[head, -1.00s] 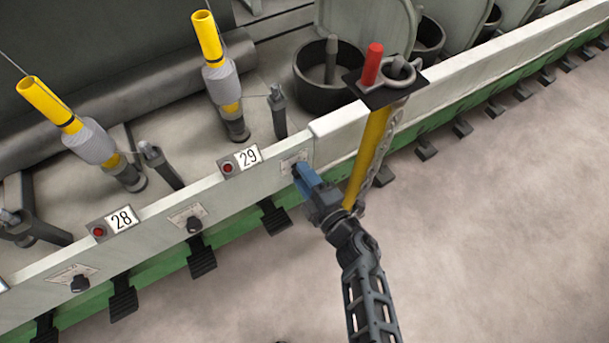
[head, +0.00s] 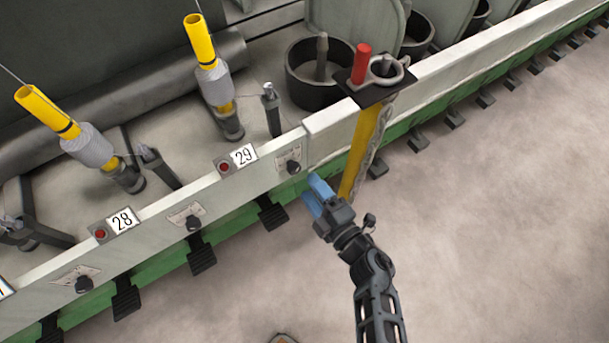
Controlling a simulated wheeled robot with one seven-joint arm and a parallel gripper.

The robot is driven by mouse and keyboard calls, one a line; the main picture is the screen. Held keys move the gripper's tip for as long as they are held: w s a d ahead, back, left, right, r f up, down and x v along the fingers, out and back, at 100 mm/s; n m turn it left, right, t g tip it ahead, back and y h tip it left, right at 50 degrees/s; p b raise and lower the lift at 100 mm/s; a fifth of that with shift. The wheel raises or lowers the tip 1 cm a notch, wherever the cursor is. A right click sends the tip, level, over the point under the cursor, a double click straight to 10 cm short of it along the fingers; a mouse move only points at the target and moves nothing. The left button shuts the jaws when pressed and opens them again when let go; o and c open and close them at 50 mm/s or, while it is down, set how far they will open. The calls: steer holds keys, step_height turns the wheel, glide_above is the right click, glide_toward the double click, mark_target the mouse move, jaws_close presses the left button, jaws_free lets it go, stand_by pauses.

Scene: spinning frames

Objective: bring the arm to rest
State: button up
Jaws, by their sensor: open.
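My gripper (head: 314,194) has blue fingers, spread apart with nothing between them. It is in the middle of the head view, in front of the machine's pale front rail, below and right of the black knob (head: 293,167) by number plate 29 (head: 243,156). The knob is clear of the fingers. A yellow post (head: 363,150) stands just right of the fingers; I cannot tell whether they touch. My arm reaches in from the bottom right.
The post carries a black plate with a red cylinder (head: 361,63) and a grey ring (head: 389,72). Yellow tubes with grey yarn (head: 213,83) stand behind the rail. Black pedals (head: 201,257) stick out below it. The floor at right (head: 500,220) is clear.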

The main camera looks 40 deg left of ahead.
steer(key=shift+v, duration=0.9)
steer(key=s+d+r+m+t+h+p, duration=0.1)
steer(key=s+d+r+m+t+h, duration=0.2)
steer(key=s+d+r+m, duration=0.3)
steer(key=s+d+r+m+t+h, duration=0.3)
steer(key=s+d+r+m+h, duration=0.3)
steer(key=d, duration=0.8)
steer(key=s+d+r+m+t+h+p, duration=0.1)
steer(key=s+d+r+m+t+h, duration=0.2)
steer(key=s+d+r+m, duration=0.5)
steer(key=s+d+m+h, duration=0.1)
steer(key=d+m, duration=0.2)
steer(key=shift+m+t+p, duration=0.3)
steer(key=s+d+r+m+h, duration=0.1)
steer(key=r, duration=0.2)
steer(key=s+d+r+m+h, duration=0.1)
steer(key=s+d+r+m, duration=0.1)
steer(key=r, duration=0.1)
steer(key=s+d+r+m+g+h, duration=0.1)
steer(key=r, duration=0.2)
steer(key=shift+s+d+r+m, duration=0.15)
steer(key=shift+s+d+m, duration=0.15)
steer(key=shift+d+m, duration=0.1)
